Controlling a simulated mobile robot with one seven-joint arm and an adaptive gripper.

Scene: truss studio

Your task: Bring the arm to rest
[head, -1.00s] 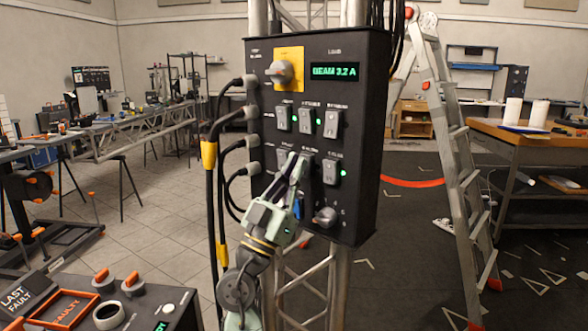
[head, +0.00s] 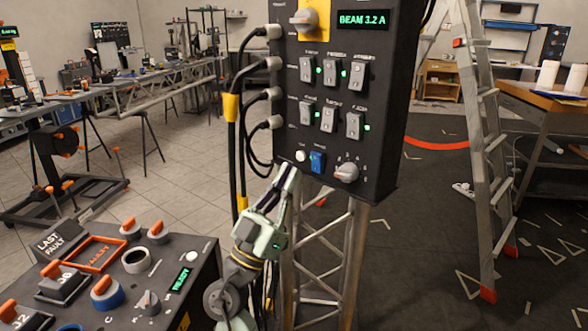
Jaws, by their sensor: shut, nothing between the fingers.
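My gripper (head: 284,184) is shut and empty. It points up, just below and in front of the lower left corner of the black switch panel (head: 392,95). Whether its tips touch the panel is not clear. My arm reaches up from the bottom of the head view. The panel carries several toggle switches, a blue rocker switch (head: 318,162), a lower rotary knob (head: 346,172), an upper knob on a yellow plate (head: 304,20) and a green display (head: 362,21) reading "BEAM 3.2 A".
Black cables (head: 234,150) hang left of the panel, close to my gripper. A metal truss (head: 335,262) stands under it. A control console (head: 205,268) with orange-handled parts is at lower left. A stepladder (head: 487,150) and wooden table (head: 540,97) stand right.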

